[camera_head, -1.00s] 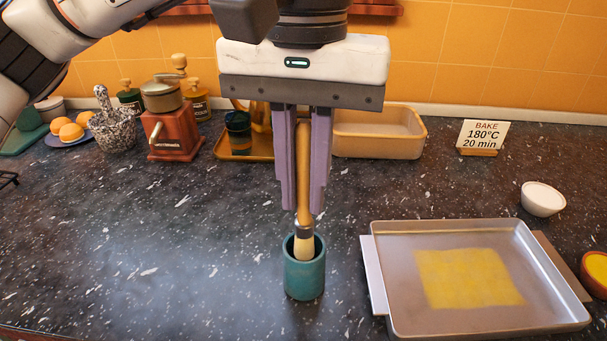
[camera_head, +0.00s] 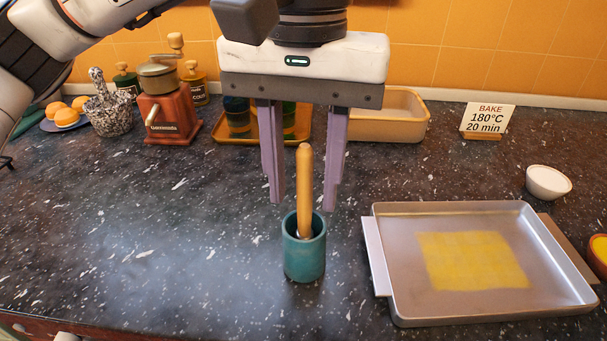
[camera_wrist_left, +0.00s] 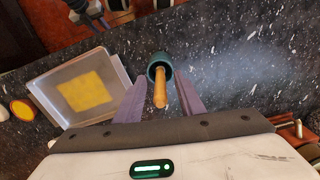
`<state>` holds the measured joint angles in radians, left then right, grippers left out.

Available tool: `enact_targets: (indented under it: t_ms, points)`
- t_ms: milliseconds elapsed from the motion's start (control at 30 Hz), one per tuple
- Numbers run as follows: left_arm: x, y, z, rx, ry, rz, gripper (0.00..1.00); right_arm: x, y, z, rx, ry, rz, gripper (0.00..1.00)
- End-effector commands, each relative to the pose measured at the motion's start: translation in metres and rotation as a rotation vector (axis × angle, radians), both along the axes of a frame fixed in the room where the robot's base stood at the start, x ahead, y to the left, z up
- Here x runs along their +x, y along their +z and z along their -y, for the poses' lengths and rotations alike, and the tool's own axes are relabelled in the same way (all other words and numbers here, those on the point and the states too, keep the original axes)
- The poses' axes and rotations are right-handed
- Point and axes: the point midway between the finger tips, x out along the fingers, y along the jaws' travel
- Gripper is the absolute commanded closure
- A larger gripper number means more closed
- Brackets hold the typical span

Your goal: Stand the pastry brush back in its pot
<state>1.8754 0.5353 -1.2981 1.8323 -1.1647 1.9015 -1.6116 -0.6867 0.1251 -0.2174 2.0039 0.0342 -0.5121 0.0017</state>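The pastry brush (camera_head: 305,185) stands nearly upright in the teal pot (camera_head: 304,258), its wooden handle up and its bristles hidden inside the pot. My left gripper (camera_head: 302,205) is open above the pot, with one lilac finger on each side of the handle and a gap to both. In the left wrist view, the brush handle (camera_wrist_left: 160,92) points out of the pot (camera_wrist_left: 159,62) between the open fingers.
A baking tray (camera_head: 395,305) with a yellow sheet lies right of the pot. A wooden grinder (camera_head: 172,118), a mortar (camera_head: 112,113), an ochre tray and a beige loaf tin (camera_head: 400,128) stand behind. The counter left of the pot is clear.

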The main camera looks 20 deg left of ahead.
Motion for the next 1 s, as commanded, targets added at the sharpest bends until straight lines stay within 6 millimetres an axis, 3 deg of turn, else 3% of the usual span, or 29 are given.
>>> enact_targets:
  t_ms: [267,700,1000]
  points:
    - [0.001,0.012,0.001,-0.002,0.0,0.002,0.65,-0.001,0.001,0.0,0.0,-0.001,-0.001,0.69]
    - [0.002,0.093,0.0,0.0,0.002,0.003,0.65,-0.003,0.013,0.003,0.002,-0.009,-0.006,0.69]
    - [0.002,0.103,0.0,0.0,-0.001,0.0,0.65,-0.003,0.013,0.005,0.0,-0.014,-0.007,0.69]
